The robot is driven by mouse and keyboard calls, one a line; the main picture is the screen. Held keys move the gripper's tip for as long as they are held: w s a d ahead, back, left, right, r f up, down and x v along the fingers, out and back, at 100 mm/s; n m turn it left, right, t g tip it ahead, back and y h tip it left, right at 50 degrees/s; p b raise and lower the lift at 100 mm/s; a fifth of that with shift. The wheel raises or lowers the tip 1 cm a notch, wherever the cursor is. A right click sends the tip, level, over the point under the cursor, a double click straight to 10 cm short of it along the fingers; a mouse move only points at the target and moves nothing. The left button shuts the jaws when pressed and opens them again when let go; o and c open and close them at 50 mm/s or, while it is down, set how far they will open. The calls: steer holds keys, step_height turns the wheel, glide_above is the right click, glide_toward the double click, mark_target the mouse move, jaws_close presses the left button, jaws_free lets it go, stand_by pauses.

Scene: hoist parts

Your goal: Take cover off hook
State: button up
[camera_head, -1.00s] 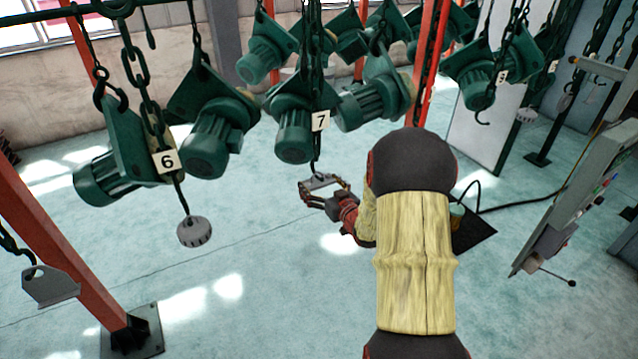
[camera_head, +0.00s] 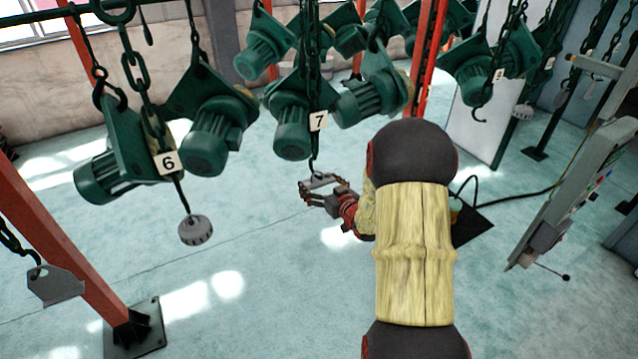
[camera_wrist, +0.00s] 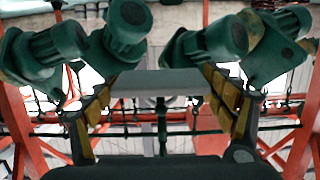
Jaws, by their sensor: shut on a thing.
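A grey cover (camera_head: 320,181) hangs at the hook (camera_head: 314,165) below the hoist marked 7 (camera_head: 292,131). My gripper (camera_head: 322,185) is shut on this cover, with a finger on either side. In the wrist view the cover (camera_wrist: 165,83) is a flat grey band between the yellow-padded fingers (camera_wrist: 165,100). The hook's lower end meets the top of the cover; I cannot tell whether it still passes through it.
A hoist marked 6 (camera_head: 110,160) hangs at left with a round grey piece (camera_head: 195,230) below it. A grey plate (camera_head: 55,285) hangs near an orange post (camera_head: 75,250). More green hoists hang behind. A panel (camera_head: 575,195) stands at right. Open floor lies below my gripper.

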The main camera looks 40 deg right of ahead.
mark_target(325, 184)
steer(key=shift+s+a+r+g+p, duration=0.3)
steer(key=shift+s+r+g+p, duration=0.25)
steer(key=shift+p, duration=1)
steer(key=shift+d, duration=0.25)
steer(key=shift+s+f+b, duration=0.15)
steer(key=shift+b, duration=0.2)
steer(key=shift+s, duration=0.2)
steer(key=shift+s+r, duration=0.4)
steer(key=shift+s, duration=0.1)
steer(key=shift+r, duration=0.15)
stand_by(0.6)
steer(key=shift+a+b, duration=0.1)
steer(key=shift+b, duration=0.2)
steer(key=shift+s+a+t+b, duration=0.2)
steer(key=shift+s+b, duration=0.1)
steer(key=shift+s, duration=0.2)
steer(key=shift+s+a+t+b, duration=0.15)
steer(key=shift+s+b, duration=0.15)
steer(key=shift+s, duration=0.2)
